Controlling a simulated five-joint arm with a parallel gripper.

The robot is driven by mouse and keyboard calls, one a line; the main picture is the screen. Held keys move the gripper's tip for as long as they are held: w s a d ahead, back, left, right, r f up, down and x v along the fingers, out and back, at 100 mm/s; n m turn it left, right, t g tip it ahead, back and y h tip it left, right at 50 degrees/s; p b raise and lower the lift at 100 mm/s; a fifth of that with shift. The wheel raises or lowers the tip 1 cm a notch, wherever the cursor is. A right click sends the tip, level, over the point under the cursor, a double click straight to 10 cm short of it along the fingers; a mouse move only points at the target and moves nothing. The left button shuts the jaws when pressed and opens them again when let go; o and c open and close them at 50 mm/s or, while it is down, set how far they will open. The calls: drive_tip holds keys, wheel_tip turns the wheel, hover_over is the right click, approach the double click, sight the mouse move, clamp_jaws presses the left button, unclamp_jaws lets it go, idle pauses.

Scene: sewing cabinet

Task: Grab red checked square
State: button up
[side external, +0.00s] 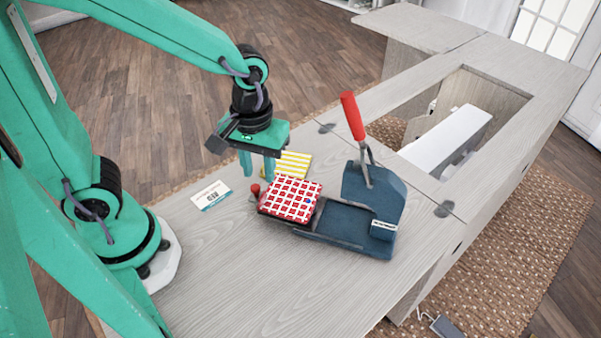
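The red checked square (291,198) lies flat on the left end of a dark blue press-like tool (345,222) on the cabinet top. My gripper (257,168) points down just behind and left of the square, close to a yellow striped square (293,163). Its two green fingers are apart, with nothing visible between them. I cannot tell from this one view how high the fingertips are above the cabinet top.
The tool has an upright red handle (352,116) at its right and a small red knob (255,190) at its left. A white card (210,195) lies left. The cabinet top (230,290) is clear in front. A white machine (447,138) sits in the opening at right.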

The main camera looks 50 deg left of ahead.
sight(263, 194)
drive_tip(key=shift+f, duration=0.95)
drive_tip(key=shift+f, duration=0.15)
drive_tip(key=shift+w+f, duration=0.15)
drive_tip(key=shift+f, duration=2.3)
clamp_jaws()
